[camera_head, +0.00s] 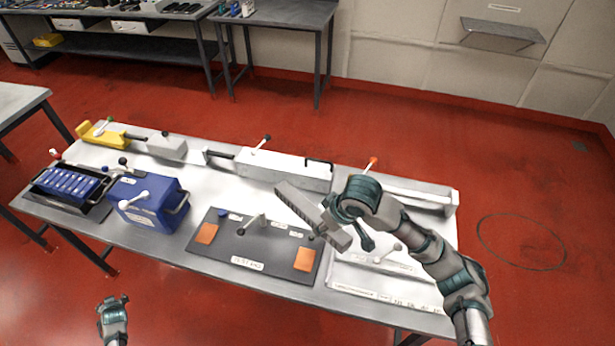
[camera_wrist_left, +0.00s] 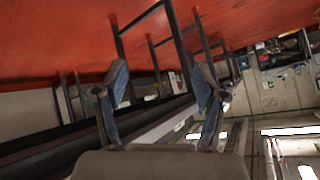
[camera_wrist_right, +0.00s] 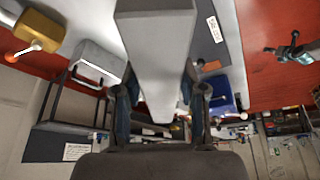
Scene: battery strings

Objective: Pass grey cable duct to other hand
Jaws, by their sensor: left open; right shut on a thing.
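The grey cable duct (camera_head: 298,203) is a long slotted bar held aslant above the table in the head view. My right gripper (camera_head: 332,212) is shut on it, with the duct sticking out on both sides. In the right wrist view the duct (camera_wrist_right: 155,50) lies between the fingers of my right gripper (camera_wrist_right: 160,105) and fills the upper middle. My left gripper (camera_head: 113,300) is low at the front left, off the table edge and well apart from the duct. In the left wrist view my left gripper (camera_wrist_left: 160,88) is open and empty.
The table (camera_head: 215,180) carries a blue box (camera_head: 150,203), a black tray of blue cells (camera_head: 70,185), a dark board (camera_head: 240,262) with orange patches, a white long housing (camera_head: 285,170) and a yellow part (camera_head: 100,134). Floor space is free at the front left.

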